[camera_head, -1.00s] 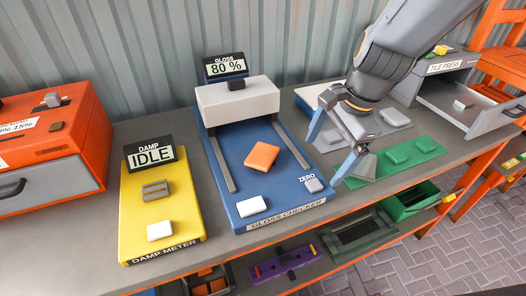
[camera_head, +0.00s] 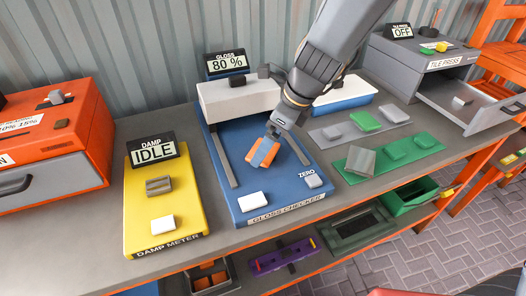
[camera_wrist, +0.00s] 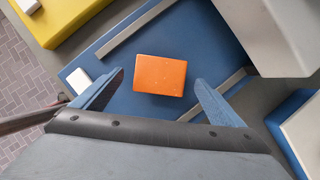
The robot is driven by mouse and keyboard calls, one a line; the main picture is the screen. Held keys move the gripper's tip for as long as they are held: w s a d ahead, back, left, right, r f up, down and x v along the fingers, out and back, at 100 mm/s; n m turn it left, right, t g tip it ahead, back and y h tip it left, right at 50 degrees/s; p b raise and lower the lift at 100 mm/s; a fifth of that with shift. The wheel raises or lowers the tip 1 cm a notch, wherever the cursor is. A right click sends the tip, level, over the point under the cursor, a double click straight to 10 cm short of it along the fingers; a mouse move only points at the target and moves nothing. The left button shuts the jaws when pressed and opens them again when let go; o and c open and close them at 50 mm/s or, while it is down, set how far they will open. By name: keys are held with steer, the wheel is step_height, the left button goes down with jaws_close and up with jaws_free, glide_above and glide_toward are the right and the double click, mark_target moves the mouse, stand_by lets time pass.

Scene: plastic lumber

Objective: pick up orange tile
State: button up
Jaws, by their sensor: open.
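The orange tile (camera_head: 262,152) lies on the blue plate of the gloss checker (camera_head: 288,203), between its two grey rails. In the wrist view the tile (camera_wrist: 160,75) is whole and unobstructed, a little beyond the fingertips. My gripper (camera_head: 265,150) is above the tile in the head view, and one finger hides part of it. In the wrist view my gripper (camera_wrist: 158,80) has its two blue fingers spread wide, one on each side of the tile, with nothing between them touching it.
The gloss checker's white bridge (camera_head: 238,97) stands behind the tile. A white block (camera_head: 252,202) and a ZERO button (camera_head: 313,180) are near its front edge.

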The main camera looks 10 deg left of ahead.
steer(key=shift+x, duration=0.95)
steer(key=shift+r, duration=0.1)
steer(key=c, duration=1.3)
